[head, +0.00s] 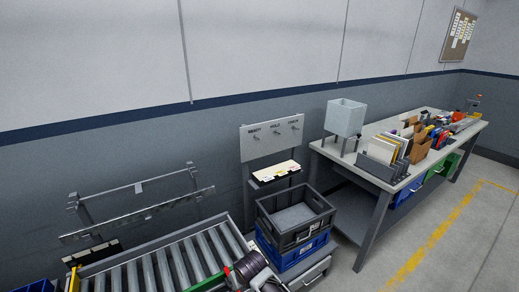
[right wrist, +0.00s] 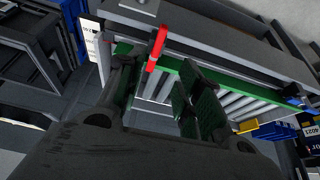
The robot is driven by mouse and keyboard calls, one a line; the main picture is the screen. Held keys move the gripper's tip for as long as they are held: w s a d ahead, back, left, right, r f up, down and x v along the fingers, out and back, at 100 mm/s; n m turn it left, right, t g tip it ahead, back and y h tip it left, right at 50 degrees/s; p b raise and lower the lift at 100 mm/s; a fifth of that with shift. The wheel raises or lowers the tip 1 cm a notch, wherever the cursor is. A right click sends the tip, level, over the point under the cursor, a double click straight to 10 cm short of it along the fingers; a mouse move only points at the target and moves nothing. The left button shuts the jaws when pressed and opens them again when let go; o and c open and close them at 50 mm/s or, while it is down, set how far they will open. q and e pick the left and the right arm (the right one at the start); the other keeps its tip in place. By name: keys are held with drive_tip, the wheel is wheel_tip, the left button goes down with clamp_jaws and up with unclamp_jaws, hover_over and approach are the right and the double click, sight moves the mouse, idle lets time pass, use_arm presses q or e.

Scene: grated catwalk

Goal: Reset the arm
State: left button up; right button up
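A red handle (head: 226,271) stands at the green-edged side of the roller conveyor (head: 150,268), at the bottom of the head view. In the right wrist view the red handle (right wrist: 157,48) is tilted and lies ahead of the gap between my fingers. My right gripper (head: 237,277) shows only partly in the head view, just right of the handle. In the right wrist view its fingers (right wrist: 156,92) are apart, with nothing seen gripped; whether they touch the handle I cannot tell. My left gripper is not in view.
A black crate (head: 296,222) on a blue one stands right of the conveyor. Behind it is a panel (head: 272,138) with labelled pegs. A cluttered workbench (head: 376,196) runs along the wall. The floor at right (head: 440,235) is clear.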

drive_tip(key=w+a+n+t+y, duration=0.1)
drive_tip(key=w+a+t+y, duration=0.15)
drive_tip(key=w, duration=0.35)
drive_tip(key=w+d+f+t, duration=0.2)
drive_tip(key=w+d+f, duration=0.2)
drive_tip(key=d+f, duration=0.4)
drive_tip(key=s+d+f+m+h, duration=0.1)
drive_tip(key=s+d+f, duration=0.4)
drive_tip(key=f, duration=0.4)
drive_tip(key=s+d+f+m+h, duration=0.1)
drive_tip(key=s+d+f+h, duration=0.15)
drive_tip(key=d+f, duration=0.55)
drive_tip(key=s+d+f+m+g, duration=0.1)
drive_tip(key=s+d+f, duration=0.2)
drive_tip(key=s+f, duration=0.3)
drive_tip(key=s+d+f+g+h, duration=0.15)
drive_tip(key=s+d+f, duration=0.25)
drive_tip(key=s, duration=0.4)
drive_tip(key=s+d+f+m+g+y, duration=0.1)
drive_tip(key=s+d+f+g, duration=0.15)
drive_tip(key=s+f, duration=0.35)
drive_tip(key=s+d+f+g, duration=0.1)
drive_tip(key=s+d+f, duration=0.1)
drive_tip(key=s, duration=1.1)
drive_tip(key=s+d+f+m+g+h, duration=0.1)
drive_tip(key=s+d, duration=0.3)
drive_tip(key=s, duration=1)
drive_tip(key=shift+f+g, duration=0.35)
drive_tip(key=shift+f, duration=0.25)
